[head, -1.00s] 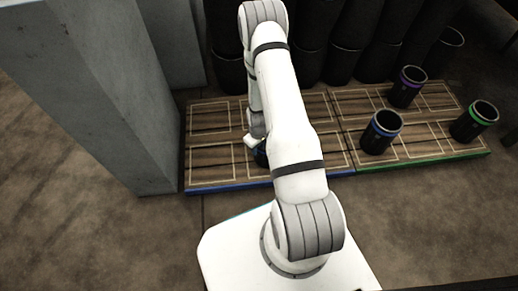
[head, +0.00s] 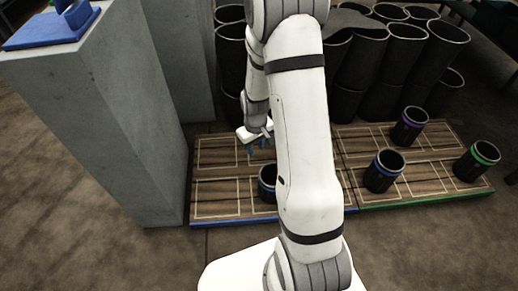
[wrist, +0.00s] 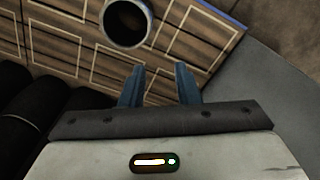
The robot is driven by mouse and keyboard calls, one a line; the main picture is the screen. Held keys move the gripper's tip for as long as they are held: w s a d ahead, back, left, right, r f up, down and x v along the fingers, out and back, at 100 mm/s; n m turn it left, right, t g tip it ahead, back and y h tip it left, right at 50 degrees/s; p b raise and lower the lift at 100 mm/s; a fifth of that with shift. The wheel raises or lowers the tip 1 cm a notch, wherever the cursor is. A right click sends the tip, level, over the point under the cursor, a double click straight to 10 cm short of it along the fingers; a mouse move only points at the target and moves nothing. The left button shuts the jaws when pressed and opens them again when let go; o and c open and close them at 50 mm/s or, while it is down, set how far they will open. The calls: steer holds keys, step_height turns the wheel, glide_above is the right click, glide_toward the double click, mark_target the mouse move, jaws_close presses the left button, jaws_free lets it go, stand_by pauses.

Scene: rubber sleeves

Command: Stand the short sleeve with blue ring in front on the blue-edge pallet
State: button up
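A short black sleeve with a blue ring (head: 267,183) stands upright in the front row of the blue-edge pallet (head: 213,219), partly hidden by my arm. In the wrist view its round open top (wrist: 127,23) shows beyond my fingers, with the blue edge at the upper right. My gripper (head: 258,150) is behind and above the sleeve, apart from it. Its two blue fingers (wrist: 159,70) are open with nothing between them. Another blue-ringed sleeve (head: 383,172) stands on the green-edge pallet (head: 420,198).
A purple-ringed sleeve (head: 408,127) and a green-ringed sleeve (head: 477,161) stand on the green-edge pallet. Large black tubes (head: 360,58) are stacked behind the pallets. A tall grey block (head: 110,120) is at left, with a blue object (head: 45,30) on top. The blue-edge pallet's left end is bare.

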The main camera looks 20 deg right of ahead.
steer(key=s+a+r+m, duration=0.1)
steer(key=s+a+r, duration=0.2)
steer(key=s+r, duration=0.5)
steer(key=s+a+r+m, duration=0.1)
steer(key=s+a+r, duration=0.1)
steer(key=s+r, duration=0.7)
step_height(320, 180, up, 6)
steer(key=shift+s+a+f+m+t, duration=0.25)
steer(key=shift+a+m+t, duration=0.05)
steer(key=shift+a+t, duration=0.1)
